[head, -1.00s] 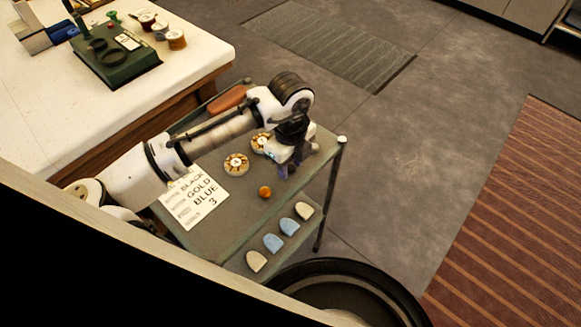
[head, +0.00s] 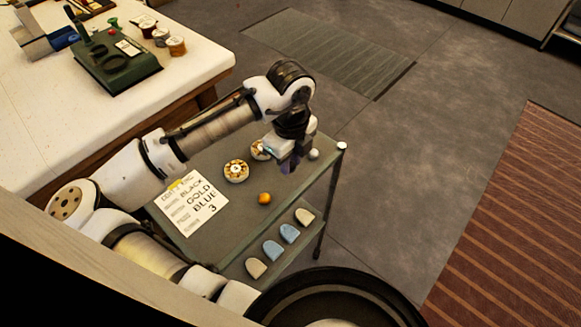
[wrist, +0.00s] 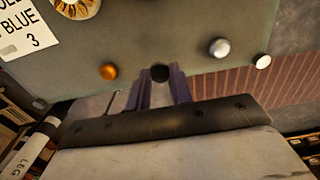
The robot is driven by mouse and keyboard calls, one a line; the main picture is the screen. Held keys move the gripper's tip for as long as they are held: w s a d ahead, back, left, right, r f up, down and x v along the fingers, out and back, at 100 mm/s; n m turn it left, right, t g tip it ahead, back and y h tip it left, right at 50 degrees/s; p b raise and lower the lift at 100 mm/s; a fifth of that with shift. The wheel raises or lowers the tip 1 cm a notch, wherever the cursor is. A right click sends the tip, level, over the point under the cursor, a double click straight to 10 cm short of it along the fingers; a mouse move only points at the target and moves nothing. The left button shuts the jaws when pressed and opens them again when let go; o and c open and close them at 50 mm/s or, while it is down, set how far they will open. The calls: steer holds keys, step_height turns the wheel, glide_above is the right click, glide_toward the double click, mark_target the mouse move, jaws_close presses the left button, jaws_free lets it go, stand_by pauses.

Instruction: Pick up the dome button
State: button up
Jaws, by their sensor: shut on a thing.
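A dark round dome button (wrist: 160,73) sits between the fingertips in the wrist view. My gripper (wrist: 160,82) is shut on it. In the head view my gripper (head: 290,160) hangs above the right part of the green trolley top (head: 215,230), and the held button cannot be made out there. An orange dome button (head: 265,198) lies on the trolley top; it also shows in the wrist view (wrist: 108,71), left of the fingers. A silver dome button (head: 314,154) lies right of my gripper and shows in the wrist view (wrist: 219,47).
A card (head: 192,207) reading black, gold, blue, 3 lies on the trolley beside two gold-and-white round pieces (head: 236,171). Several beige and blue rounded pieces (head: 271,249) lie along the lower front level. A white table (head: 60,130) stands behind left. A knob (head: 342,146) tops the trolley corner post.

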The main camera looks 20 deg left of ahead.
step_height(320, 180, up, 16)
steer(key=b, duration=0.1)
steer(key=shift+r, duration=0.25)
